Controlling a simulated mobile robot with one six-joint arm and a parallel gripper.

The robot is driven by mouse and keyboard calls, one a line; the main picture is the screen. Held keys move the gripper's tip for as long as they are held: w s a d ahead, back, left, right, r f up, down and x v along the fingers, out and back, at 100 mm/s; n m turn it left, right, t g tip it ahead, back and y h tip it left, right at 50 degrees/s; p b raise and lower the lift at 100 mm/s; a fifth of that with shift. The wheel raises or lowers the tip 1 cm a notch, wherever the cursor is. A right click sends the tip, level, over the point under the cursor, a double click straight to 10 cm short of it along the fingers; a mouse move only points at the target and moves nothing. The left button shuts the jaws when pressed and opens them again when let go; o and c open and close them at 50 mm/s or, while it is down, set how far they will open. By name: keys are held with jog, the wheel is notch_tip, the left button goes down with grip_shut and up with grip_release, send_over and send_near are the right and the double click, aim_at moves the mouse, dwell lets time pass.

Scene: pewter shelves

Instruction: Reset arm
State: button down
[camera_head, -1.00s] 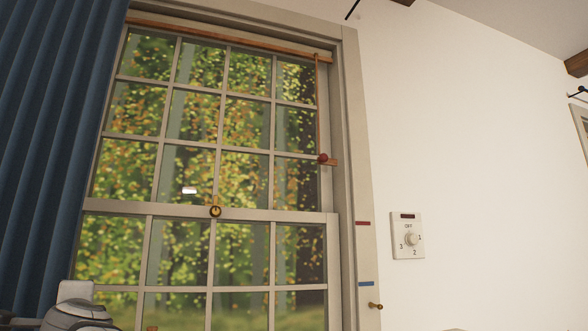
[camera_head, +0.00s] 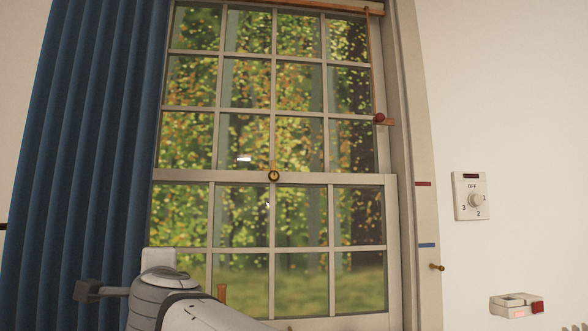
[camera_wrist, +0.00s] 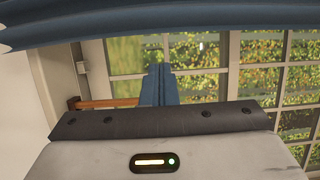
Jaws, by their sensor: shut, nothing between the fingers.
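My gripper (camera_wrist: 158,85) shows in the wrist view as two blue fingers pressed together, shut and empty. It points toward the window panes and touches nothing that I can see. Part of my arm (camera_head: 175,295) rises at the bottom of the head view, in front of the lower left of the window. I cannot make out the fingertips in the head view.
A paned window (camera_head: 272,215) fills the middle, with a blue curtain (camera_head: 85,150) at its left. The curtain's folds (camera_wrist: 150,20) cross the top of the wrist view. A dial switch (camera_head: 471,196) and a small box with a red part (camera_head: 517,305) are on the right.

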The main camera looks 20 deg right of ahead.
jog(key=s+d+f+n+g+p, duration=0.2)
jog(key=s+d+n+g+p, duration=0.3)
jog(key=s+p, duration=0.3)
jog(key=s+d+f+n+g+h+p, duration=0.1)
jog(key=s+d+f+n+g+p, duration=0.2)
jog(key=p, duration=1.1)
jog(key=s+d+f+n+g+p, duration=0.2)
jog(key=s+d+n+g+p, duration=0.5)
jog(key=s+p, duration=0.4)
jog(key=s+n, duration=0.1)
jog(key=s, duration=0.2)
jog(key=shift+f+n+h, duration=0.3)
jog(key=shift+n+h, duration=0.1)
dwell(1.2)
